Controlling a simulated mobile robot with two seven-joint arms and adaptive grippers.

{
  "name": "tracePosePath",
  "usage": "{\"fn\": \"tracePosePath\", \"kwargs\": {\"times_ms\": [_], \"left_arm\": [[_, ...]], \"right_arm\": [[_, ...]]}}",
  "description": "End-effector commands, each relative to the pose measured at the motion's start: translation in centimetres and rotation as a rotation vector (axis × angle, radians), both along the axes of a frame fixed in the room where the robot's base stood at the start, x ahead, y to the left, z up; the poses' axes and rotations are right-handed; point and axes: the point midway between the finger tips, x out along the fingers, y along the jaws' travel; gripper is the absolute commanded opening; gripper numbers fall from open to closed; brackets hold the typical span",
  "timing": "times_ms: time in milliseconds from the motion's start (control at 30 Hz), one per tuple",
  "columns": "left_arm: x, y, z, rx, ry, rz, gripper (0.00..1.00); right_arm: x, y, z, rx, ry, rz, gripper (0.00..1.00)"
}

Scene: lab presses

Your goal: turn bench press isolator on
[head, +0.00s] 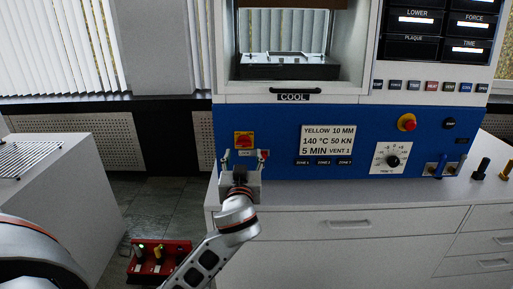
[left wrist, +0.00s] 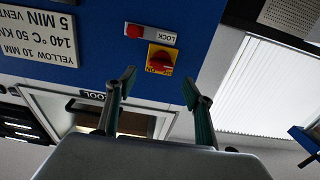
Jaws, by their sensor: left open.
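The bench press isolator (head: 243,139) is a red rotary knob on a yellow plate, at the lower left of the blue press panel. It also shows in the left wrist view (left wrist: 160,60), where the picture is upside down and an ON marking is partly readable; I cannot tell the knob's setting for sure. My left gripper (head: 245,158) is open and empty, just below and in front of the isolator. In the left wrist view its two fingertips (left wrist: 158,82) stand apart, either side of the knob's line, not visibly touching it. My right gripper is out of view.
A LOCK plate with a red part (left wrist: 134,31) sits close to the isolator. A red emergency button (head: 407,122), a dial (head: 392,160) and a settings label (head: 327,139) are farther right. White drawers (head: 345,224) stand below. A red box (head: 145,272) is on the floor.

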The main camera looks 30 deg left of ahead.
Motion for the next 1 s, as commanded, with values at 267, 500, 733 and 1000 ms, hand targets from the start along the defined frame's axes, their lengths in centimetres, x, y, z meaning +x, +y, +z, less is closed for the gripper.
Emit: {"fn": "tracePosePath", "kwargs": {"times_ms": [267, 500, 733, 1000], "left_arm": [[3.6, 2.3, 0.1, 0.004, 0.0, 0.001, 0.52], [5.7, 3.5, 0.0, 0.002, 0.001, -0.001, 0.52], [6.0, 3.6, 0.0, -0.001, 0.001, -0.001, 0.52], [5.9, 3.6, 0.0, -0.001, 0.001, -0.001, 0.14]], "right_arm": [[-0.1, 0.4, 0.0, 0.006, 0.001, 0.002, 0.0], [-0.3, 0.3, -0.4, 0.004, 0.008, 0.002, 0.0], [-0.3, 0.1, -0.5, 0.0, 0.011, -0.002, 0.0], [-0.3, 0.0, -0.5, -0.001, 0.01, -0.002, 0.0]]}}
